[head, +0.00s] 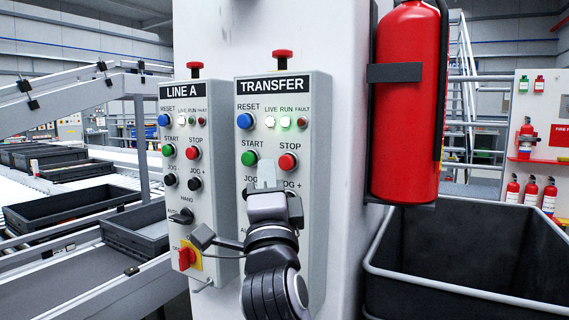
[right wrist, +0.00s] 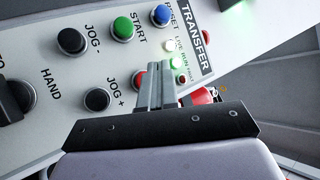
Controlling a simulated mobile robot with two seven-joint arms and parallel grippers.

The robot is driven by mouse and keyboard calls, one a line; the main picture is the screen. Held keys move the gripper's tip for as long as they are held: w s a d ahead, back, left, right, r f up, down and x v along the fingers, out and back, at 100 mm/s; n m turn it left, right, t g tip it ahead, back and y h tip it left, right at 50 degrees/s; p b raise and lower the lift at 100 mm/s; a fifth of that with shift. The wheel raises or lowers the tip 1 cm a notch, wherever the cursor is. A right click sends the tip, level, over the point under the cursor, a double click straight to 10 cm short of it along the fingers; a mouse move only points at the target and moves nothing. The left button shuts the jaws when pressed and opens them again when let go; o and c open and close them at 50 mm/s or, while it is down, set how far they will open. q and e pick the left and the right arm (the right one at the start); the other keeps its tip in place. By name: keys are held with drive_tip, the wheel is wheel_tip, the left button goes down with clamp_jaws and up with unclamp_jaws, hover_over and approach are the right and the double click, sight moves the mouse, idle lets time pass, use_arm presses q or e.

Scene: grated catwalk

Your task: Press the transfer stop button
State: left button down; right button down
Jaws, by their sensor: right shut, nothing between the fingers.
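The TRANSFER panel (head: 318,200) is a grey box on a white column. Its red STOP button (head: 288,161) sits right of the green START button (head: 250,158), below the indicator lights. In the right wrist view the fingers (right wrist: 159,30) partly cover the red STOP button (right wrist: 138,78), while START (right wrist: 123,28) is clear to the left. I cannot tell whether the fingers touch the panel. My left gripper is not in view.
The LINE A panel (head: 212,165) with similar buttons stands just left. Red mushroom buttons (head: 282,54) top both panels. A fire extinguisher (head: 408,105) hangs to the right, above a dark bin (head: 470,265). A conveyor with grey trays (head: 75,205) fills the left.

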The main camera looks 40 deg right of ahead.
sight(281, 159)
drive_tip(key=shift+w+d+p, duration=0.15)
drive_tip(key=shift+w+d, duration=0.05)
drive_tip(key=shift+d, duration=0.3)
drive_tip(key=shift+w+d+p, duration=0.15)
drive_tip(key=shift+w+d, duration=0.05)
drive_tip(key=shift+d, duration=0.25)
idle(1.4)
drive_tip(key=shift+w+d+p, duration=0.15)
drive_tip(key=shift+d+p, duration=0.25)
drive_tip(key=shift+p, duration=0.15)
drive_tip(key=shift+w+d+p, duration=0.3)
drive_tip(key=shift+d+p, duration=0.1)
drive_tip(key=shift+d, duration=0.35)
idle(0.8)
drive_tip(key=shift+a, duration=0.1)
drive_tip(key=shift+s+a, duration=0.25)
drive_tip(key=shift+a, duration=0.25)
drive_tip(key=shift+s+a, duration=0.25)
drive_tip(key=shift+a, duration=0.25)
drive_tip(key=shift+p, duration=0.3)
